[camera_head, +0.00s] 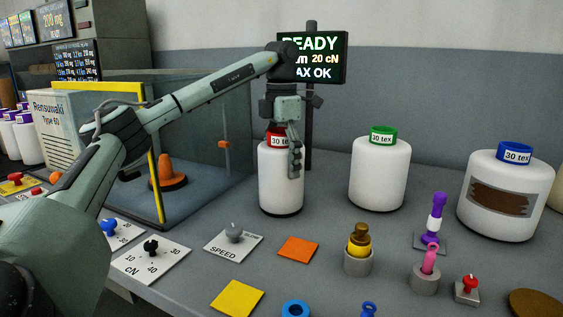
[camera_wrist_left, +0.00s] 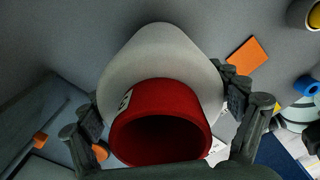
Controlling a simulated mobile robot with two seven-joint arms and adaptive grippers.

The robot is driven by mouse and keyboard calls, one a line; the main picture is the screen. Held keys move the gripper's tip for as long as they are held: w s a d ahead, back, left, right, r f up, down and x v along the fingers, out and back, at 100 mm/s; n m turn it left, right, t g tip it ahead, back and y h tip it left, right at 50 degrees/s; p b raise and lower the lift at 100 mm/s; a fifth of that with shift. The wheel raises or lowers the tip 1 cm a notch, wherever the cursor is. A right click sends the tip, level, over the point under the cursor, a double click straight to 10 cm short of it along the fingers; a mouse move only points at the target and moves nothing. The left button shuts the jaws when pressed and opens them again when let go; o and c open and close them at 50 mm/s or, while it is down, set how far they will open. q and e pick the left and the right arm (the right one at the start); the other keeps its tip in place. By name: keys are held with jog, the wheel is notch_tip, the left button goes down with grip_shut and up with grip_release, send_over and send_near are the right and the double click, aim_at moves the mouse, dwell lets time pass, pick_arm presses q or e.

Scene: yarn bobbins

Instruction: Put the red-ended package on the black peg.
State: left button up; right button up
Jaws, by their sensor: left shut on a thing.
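The red-ended package (camera_head: 281,190) is a white bobbin with a red top marked "30 tex". It stands upright at the back middle of the table, and I cannot tell whether it is lifted. My left gripper (camera_head: 284,143) comes down from above and is shut on its upper part. In the left wrist view the red hollow end (camera_wrist_left: 160,122) faces the camera, with the white body behind it and a finger on each side. I cannot make out a black peg in either view. My right gripper is not in view.
A green-ended package (camera_head: 379,175) and a blue-ended package (camera_head: 506,198) with a brown patch stand to the right. A glass-sided machine (camera_head: 58,134) with an orange cone (camera_head: 166,173) stands left. Dial plates, coloured squares and small holders fill the front.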

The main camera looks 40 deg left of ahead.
pick_arm(q)
jog(key=shift+f, duration=0.1)
jog(key=o, duration=1.3)
jog(key=shift+f, duration=0.1)
notch_tip(320, 180, up, 12)
